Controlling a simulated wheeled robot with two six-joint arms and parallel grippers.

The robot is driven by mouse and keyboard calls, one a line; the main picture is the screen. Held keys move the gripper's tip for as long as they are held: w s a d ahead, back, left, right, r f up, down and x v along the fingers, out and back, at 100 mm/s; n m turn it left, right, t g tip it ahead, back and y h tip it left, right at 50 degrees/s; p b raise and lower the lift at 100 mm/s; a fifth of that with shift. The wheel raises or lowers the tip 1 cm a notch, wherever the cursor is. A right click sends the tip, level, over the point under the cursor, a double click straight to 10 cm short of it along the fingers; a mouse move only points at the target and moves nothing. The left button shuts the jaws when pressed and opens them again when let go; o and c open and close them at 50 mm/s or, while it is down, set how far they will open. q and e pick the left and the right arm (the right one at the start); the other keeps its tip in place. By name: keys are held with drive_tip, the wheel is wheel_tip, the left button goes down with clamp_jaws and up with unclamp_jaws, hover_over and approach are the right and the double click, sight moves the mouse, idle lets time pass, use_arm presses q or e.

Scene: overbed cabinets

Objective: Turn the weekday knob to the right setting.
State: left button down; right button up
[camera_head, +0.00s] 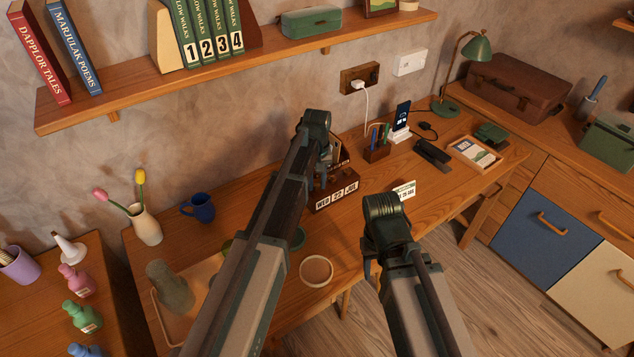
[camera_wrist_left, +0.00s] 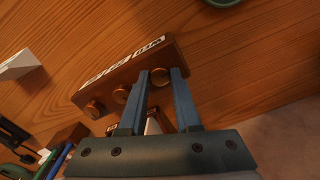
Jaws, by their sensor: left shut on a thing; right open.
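The wooden block calendar (camera_head: 336,199) stands on the desk and reads WED 22 JUL in the head view.
A white card (camera_head: 404,190) stands right of the calendar, its print partly covered by my right arm. A pen holder (camera_head: 377,154) and charging phone (camera_head: 402,116) stand behind it. A blue mug (camera_head: 203,207) and a vase (camera_head: 146,225) stand left. A shelf (camera_head: 130,92) runs above the desk.

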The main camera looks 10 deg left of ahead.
use_arm(q)
drive_tip(key=shift+m, duration=0.4)
drive_tip(key=m, duration=0.3)
drive_tip(key=shift+m, duration=2)
drive_tip(key=c, duration=0.6)
unclamp_jaws()
